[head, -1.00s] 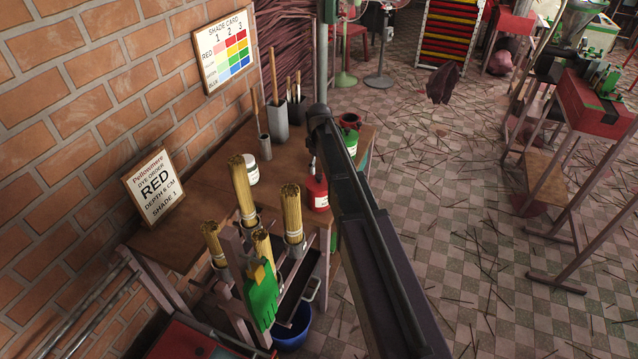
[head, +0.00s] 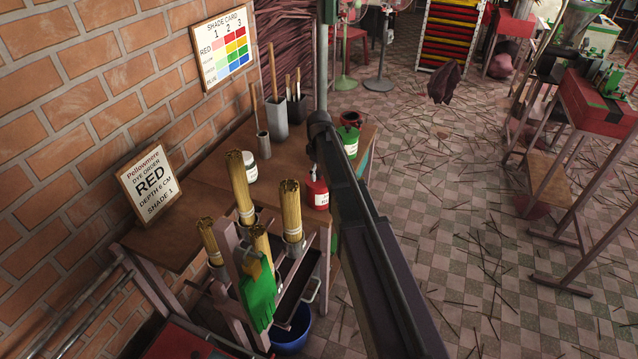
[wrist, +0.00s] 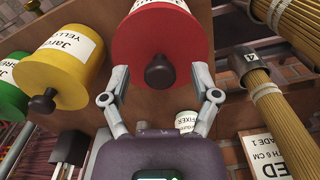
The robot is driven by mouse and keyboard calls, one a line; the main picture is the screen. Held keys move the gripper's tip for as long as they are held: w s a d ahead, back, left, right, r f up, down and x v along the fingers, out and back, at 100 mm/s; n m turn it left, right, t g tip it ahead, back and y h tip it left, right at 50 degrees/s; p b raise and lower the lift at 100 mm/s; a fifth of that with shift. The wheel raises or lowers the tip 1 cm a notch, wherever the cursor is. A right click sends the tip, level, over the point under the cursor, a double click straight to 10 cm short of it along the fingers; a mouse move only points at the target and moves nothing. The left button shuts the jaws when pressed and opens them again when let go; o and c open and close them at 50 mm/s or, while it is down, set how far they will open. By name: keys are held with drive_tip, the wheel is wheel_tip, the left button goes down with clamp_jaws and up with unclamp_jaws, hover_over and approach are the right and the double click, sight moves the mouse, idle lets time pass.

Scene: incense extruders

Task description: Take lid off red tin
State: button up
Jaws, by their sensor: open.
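The red tin (head: 318,196) stands on the wooden workbench near its right edge, with a white label. In the wrist view its red lid (wrist: 160,25) fills the top middle, with a dark round knob (wrist: 160,72). My gripper (wrist: 161,78) is open, one finger on each side of the knob, with gaps between. Both fingertips overlap the lid's lower edge in this view; I cannot tell whether they touch it. In the head view my arm hides part of the tin's top.
A yellow tin (wrist: 62,62) and a green tin (wrist: 12,88) show beside it in the wrist view. A white fixer jar (head: 250,168) stands left of the red tin. Stick bundles (head: 240,185) stand in a rack in front. Floor at right has scattered sticks.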

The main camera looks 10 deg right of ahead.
drive_tip(key=shift+f, duration=0.3)
drive_tip(key=shift+c, duration=0.2)
clamp_jaws()
